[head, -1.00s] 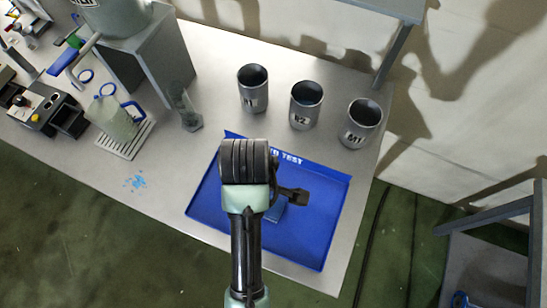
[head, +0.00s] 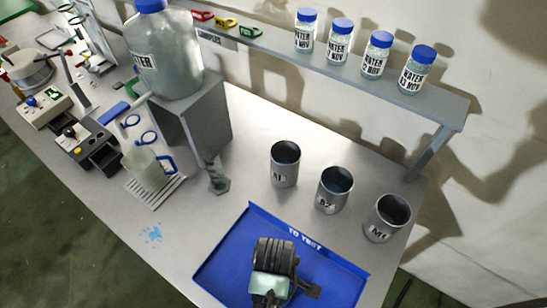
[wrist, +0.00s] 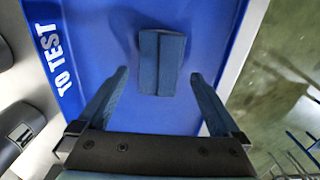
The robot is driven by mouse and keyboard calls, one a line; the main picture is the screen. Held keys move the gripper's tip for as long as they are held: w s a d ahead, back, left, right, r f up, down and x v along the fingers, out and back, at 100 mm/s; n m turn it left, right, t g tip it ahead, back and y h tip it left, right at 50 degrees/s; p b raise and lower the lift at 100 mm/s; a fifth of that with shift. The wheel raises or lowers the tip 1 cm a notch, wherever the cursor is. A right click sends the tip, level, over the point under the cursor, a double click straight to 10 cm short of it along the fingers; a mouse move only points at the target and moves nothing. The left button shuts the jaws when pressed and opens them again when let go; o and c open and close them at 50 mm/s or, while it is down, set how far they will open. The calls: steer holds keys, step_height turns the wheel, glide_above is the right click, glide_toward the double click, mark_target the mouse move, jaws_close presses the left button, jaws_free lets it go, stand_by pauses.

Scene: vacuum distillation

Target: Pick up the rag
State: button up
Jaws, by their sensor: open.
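The rag looks like a small folded dark-blue cloth (wrist: 162,63) lying flat on the blue tray (wrist: 110,25) in the wrist view. In the head view my arm hides it over the tray (head: 232,255). My gripper (wrist: 158,76) is open and empty. Its two fingers point toward the cloth, with the tips to either side of its near end in the picture. I cannot tell the height left between the tips and the tray. In the head view the gripper (head: 312,290) is over the tray.
Three grey cups (head: 285,165) (head: 333,190) (head: 387,218) stand behind the tray. A shelf (head: 440,112) with several water bottles (head: 340,42) runs along the back. A jug (head: 145,165) stands on a white rack to the left. Blue spots (head: 153,234) mark the bare tabletop.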

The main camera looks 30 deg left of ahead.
steer(key=shift+f, duration=1.7)
steer(key=c, duration=1.2)
step_height(320, 180, up, 10)
steer(key=shift+r, duration=0.1)
steer(key=shift+c, duration=0.2)
